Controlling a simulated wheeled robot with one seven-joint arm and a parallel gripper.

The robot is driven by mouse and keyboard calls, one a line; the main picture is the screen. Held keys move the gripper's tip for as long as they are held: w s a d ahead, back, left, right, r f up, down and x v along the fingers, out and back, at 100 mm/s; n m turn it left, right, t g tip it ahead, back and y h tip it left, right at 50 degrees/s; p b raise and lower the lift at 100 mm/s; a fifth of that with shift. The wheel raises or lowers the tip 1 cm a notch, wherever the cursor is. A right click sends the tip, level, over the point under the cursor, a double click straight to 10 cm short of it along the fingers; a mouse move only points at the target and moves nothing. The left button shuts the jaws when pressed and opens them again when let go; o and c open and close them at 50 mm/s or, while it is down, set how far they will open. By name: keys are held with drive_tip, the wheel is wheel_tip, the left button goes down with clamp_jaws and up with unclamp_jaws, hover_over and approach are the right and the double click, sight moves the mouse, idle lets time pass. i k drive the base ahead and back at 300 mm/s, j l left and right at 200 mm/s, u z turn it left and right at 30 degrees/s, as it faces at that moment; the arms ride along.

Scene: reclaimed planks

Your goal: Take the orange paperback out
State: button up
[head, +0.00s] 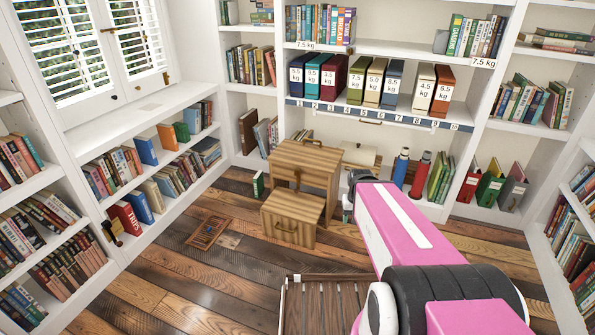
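An orange book (167,137) stands on the upper tier of the low left shelf, between a blue book and a green one. I cannot tell whether it is the paperback. A wooden cabinet (318,160) stands near the back shelves, with a handle on its front. A lower wooden box or drawer (290,232), also with a handle, juts out in front of it; its inside cannot be made out. My gripper (348,204) is at the far end of my pink arm, just right of the cabinet. It is small, dark and mostly hidden, so its opening and any contact are unclear.
A row of weight-labelled binders (375,85) fills the back shelf. A blue bottle (400,168) and a red bottle (420,175) stand at the back. A small framed item (209,232) lies on the plank floor (175,270). A slatted wooden piece (320,305) is at front centre. The left floor is mostly clear.

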sight(166, 133)
drive_tip(key=u, duration=1.35)
drive_tip(key=i+j+u, duration=0.15)
drive_tip(key=i+u, duration=0.15)
drive_tip(key=i, duration=0.4)
drive_tip(key=i+u, duration=0.3)
drive_tip(key=i, duration=0.4)
drive_tip(key=i+l+u, duration=0.2)
drive_tip(key=i, duration=0.8)
drive_tip(key=j, duration=0.1)
